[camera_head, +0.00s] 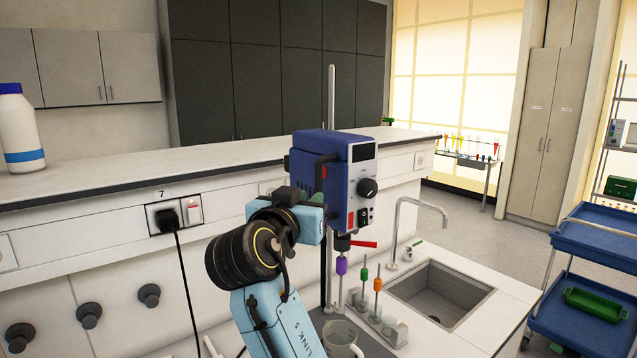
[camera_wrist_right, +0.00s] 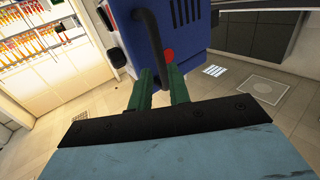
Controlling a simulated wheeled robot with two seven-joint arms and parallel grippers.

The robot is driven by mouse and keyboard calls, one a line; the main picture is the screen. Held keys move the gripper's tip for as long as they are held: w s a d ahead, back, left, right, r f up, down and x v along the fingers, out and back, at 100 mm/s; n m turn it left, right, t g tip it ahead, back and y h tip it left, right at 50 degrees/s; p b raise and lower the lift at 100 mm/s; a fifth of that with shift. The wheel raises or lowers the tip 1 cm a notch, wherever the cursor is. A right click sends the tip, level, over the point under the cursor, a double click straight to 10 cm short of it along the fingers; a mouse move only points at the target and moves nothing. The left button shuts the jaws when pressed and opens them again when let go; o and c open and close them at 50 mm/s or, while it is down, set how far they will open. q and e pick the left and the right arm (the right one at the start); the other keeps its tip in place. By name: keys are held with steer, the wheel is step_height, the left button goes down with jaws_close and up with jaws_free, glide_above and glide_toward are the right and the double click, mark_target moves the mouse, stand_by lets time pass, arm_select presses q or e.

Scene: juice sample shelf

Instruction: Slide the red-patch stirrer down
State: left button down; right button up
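The stirrer (camera_head: 335,160) is a dark blue box with a red patch (camera_head: 351,219), a black knob and a black side handle. It sits high on an upright metal rod (camera_head: 331,95). My right gripper (camera_head: 318,178) is at the stirrer's left side, by the handle. The stirrer's blue body (camera_wrist_right: 190,40) fills the top of that view. My left gripper is not in view.
A sink (camera_head: 440,292) with a tap is to the right. The raised shelf (camera_head: 200,160) runs behind. A blue cart (camera_head: 590,270) stands at far right.

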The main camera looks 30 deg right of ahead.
mark_target(341, 172)
steer(key=p+x, duration=0.1)
steer(key=x, duration=0.5)
steer(key=shift+w+d+p, duration=0.1)
steer(key=shift+d+p, duration=0.05)
steer(key=shift+p, duration=0.2)
steer(key=shift+c, duration=0.2)
jaws_close()
